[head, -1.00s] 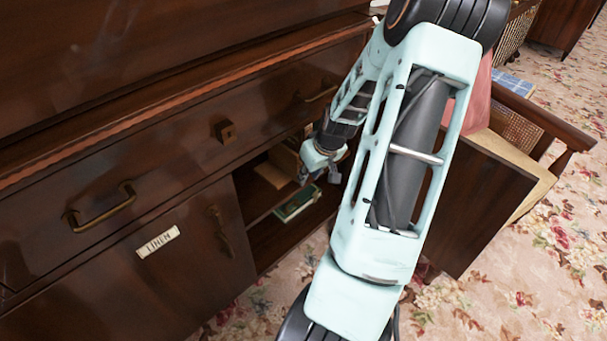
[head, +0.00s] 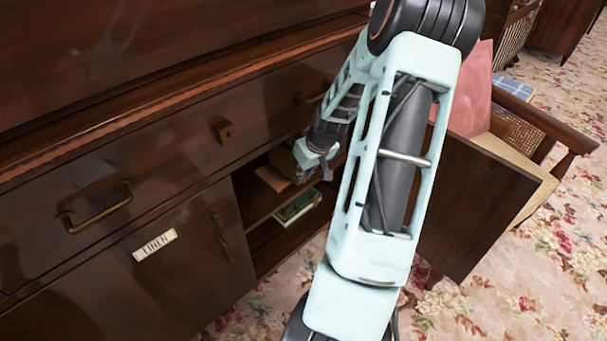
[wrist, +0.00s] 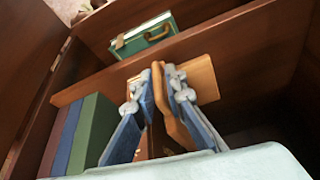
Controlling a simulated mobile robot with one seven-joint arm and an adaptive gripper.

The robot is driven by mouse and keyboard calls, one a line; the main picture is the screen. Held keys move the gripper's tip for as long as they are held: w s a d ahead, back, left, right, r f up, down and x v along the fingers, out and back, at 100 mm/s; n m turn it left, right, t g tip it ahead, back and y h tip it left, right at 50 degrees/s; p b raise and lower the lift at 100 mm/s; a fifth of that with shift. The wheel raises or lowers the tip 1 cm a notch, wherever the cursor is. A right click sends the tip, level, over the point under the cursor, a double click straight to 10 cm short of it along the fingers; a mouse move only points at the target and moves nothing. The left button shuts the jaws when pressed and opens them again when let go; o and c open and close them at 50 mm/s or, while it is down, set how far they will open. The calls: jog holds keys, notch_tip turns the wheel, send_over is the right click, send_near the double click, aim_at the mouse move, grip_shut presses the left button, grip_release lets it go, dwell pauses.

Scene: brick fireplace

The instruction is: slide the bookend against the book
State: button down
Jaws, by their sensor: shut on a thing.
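The tan wooden bookend (wrist: 204,78) is on the cabinet shelf in the wrist view, its upright part between the blue-padded fingers of my gripper (wrist: 163,85). My gripper is shut on it. Upright books stand to the left in the wrist view; the green book (wrist: 98,128) is nearest my left finger, which hides part of the space between book and bookend. In the head view my gripper (head: 312,165) is inside the open cabinet, and my arm hides part of the opening.
A green case with a handle (wrist: 143,36) lies on the lower level, also seen in the head view (head: 298,207). The shelf's front edge (wrist: 85,88) runs close to the books. An open cabinet door (head: 478,200) stands on the right.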

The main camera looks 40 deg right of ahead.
jog(key=d+p, duration=0.2)
jog(key=d, duration=0.6)
jog(key=shift+w+d+p, duration=0.2)
jog(key=shift+w+p, duration=0.1)
jog(key=c, duration=2.1)
grip_release()
jog(key=s, duration=0.4)
jog(key=s+a, duration=0.1)
jog(key=s, duration=0.3)
jog(key=s+r, duration=0.1)
jog(key=s, duration=0.3)
jog(key=shift+s+a, duration=0.2)
jog(key=shift+a, duration=0.1)
